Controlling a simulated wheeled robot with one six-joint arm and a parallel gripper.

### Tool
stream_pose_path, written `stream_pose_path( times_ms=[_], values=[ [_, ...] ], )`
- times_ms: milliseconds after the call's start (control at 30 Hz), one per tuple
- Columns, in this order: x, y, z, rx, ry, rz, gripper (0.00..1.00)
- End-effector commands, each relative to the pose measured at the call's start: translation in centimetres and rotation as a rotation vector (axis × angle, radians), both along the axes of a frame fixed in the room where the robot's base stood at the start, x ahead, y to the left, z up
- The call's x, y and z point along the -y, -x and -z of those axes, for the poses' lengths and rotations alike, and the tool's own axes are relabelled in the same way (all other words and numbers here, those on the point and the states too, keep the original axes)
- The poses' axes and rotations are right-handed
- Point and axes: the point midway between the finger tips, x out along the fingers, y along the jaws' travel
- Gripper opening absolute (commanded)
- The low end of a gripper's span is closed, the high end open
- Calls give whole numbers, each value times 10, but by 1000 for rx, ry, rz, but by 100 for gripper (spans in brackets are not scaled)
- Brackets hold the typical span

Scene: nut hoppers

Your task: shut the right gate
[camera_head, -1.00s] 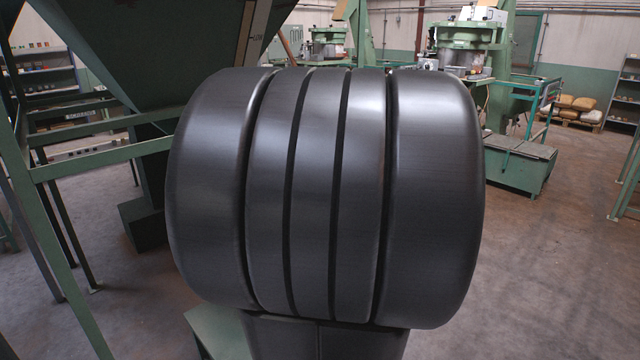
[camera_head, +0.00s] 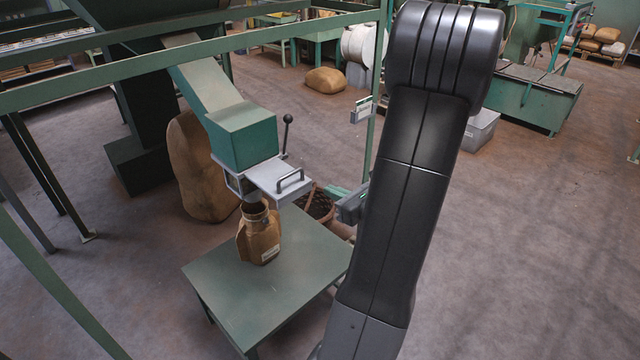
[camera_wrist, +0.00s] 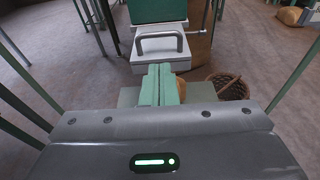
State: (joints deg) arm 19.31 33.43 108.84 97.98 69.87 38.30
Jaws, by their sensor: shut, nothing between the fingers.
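One gate is in view, a flat grey slide plate (camera_head: 278,176) with a dark bar handle (camera_head: 290,181), sticking out from under the green chute end (camera_head: 243,137). In the wrist view the plate (camera_wrist: 160,62) and its handle (camera_wrist: 158,36) lie straight ahead, beyond the fingertips. My gripper (camera_head: 334,193) is to the right of the plate in the head view, partly hidden by my arm. Its pale green fingers (camera_wrist: 160,70) are shut and empty, pointing at the handle side. A gap shows between fingers and plate in the head view.
An open brown sack (camera_head: 259,238) stands under the spout on a green table (camera_head: 290,270). A black-knobbed lever (camera_head: 287,133) rises beside the chute. A wicker basket (camera_head: 319,205) is behind the table. A green post (camera_head: 376,90) stands near my gripper.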

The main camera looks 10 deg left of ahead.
Motion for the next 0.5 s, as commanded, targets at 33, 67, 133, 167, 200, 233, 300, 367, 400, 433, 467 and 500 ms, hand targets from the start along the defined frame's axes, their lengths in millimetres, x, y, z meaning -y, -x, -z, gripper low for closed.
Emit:
stream_pose_path(
  times_ms=[33,67,133,167,200,233,300,367,400,433,467,500],
  values=[
    [-6,-3,1,-1,0,-5,0],
    [-10,-6,2,-2,0,-6,0],
    [-20,-13,4,-2,1,-7,0],
    [-24,-16,5,-1,2,-8,0],
    [-31,-21,6,-2,1,-8,0],
    [-36,-25,8,-2,2,-9,0],
    [-47,-34,10,-2,2,-9,0],
    [-57,-41,13,-1,3,-8,0],
    [-64,-47,14,-1,3,-7,0],
    [-68,-50,16,-1,3,-8,0],
    [-73,-53,17,-1,3,-8,0],
    [-78,-58,18,-1,3,-7,0]
  ],
)
